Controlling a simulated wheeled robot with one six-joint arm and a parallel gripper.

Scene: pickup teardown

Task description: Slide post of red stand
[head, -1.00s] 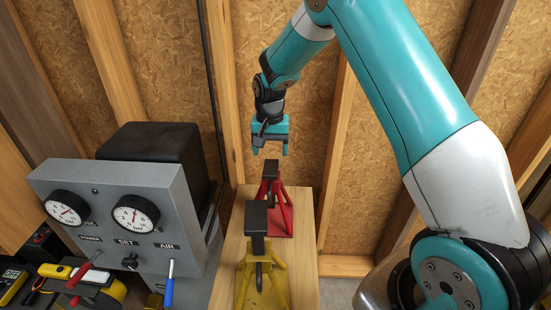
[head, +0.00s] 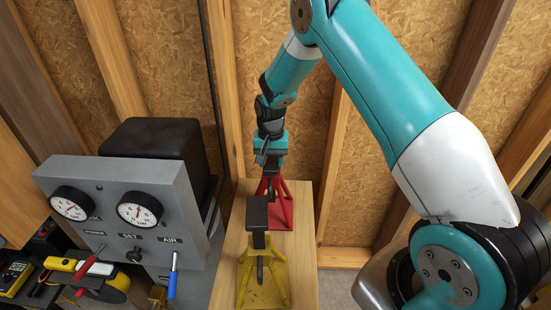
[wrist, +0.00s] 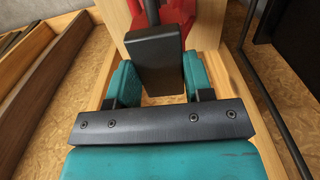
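The red stand (head: 284,208) is on the wooden bench, behind the yellow stand. In the head view my gripper (head: 268,165) is right over its top and hides most of the black post head. In the wrist view the black post head (wrist: 156,62) lies between the two teal fingers of my gripper (wrist: 157,85). A gap shows at the left finger; at the right finger I cannot tell whether they touch. The red frame of the stand (wrist: 205,30) shows beyond the head.
The yellow stand (head: 266,277) with its black post head (head: 257,213) stands in front on the wooden bench (head: 308,240). A grey gauge panel (head: 180,190) is at the left. Wall studs and panels are close behind.

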